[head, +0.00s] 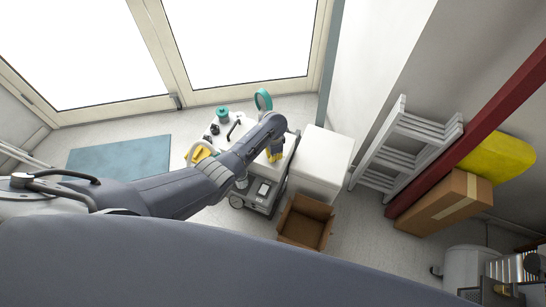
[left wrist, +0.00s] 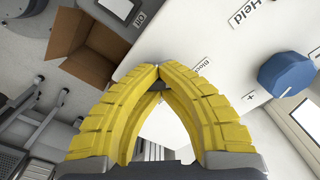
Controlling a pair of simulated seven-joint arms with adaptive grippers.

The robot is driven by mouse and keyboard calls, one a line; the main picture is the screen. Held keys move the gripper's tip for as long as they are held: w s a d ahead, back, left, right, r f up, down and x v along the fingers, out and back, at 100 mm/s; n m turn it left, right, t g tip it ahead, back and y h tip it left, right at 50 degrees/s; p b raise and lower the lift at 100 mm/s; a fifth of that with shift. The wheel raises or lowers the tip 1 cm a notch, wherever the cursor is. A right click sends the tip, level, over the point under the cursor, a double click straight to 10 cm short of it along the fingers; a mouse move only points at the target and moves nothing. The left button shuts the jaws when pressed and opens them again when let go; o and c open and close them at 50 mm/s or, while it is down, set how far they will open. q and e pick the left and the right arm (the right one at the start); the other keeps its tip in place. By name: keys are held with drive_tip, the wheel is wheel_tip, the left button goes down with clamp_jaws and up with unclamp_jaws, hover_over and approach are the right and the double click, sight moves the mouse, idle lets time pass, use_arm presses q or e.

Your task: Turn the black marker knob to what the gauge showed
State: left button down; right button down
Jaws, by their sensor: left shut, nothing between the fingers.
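My left gripper (head: 274,153) is over the right part of a white-topped unit (head: 213,128). In the left wrist view its yellow fingers (left wrist: 157,70) meet at the tips, shut and empty. Below them is a white panel (left wrist: 195,25) with a "Held" label, a partly covered label, and plus and minus marks. A blue faceted knob (left wrist: 286,74) stands on the panel, right of and apart from the fingers. A small dark patch shows behind the fingertips; I cannot tell whether it is the black marker knob. No gauge reading is legible. My right gripper is not in view.
An open cardboard box (head: 305,221) and a white cabinet (head: 322,155) stand right of the unit. A teal ring-shaped part (head: 263,99) rises at its back. My left arm hides part of the unit. A blue mat (head: 120,156) lies on the floor at left.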

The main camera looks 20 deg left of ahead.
use_arm(q)
drive_tip(key=c, duration=2.2)
unclamp_jaws()
drive_tip(key=shift+w+r, duration=0.1)
drive_tip(key=c, duration=1.5)
unclamp_jaws()
drive_tip(key=o, duration=0.3)
drive_tip(key=o, duration=0.4)
drive_tip(key=shift+c, duration=0.2)
wheel_tip(320, 180, up, 12)
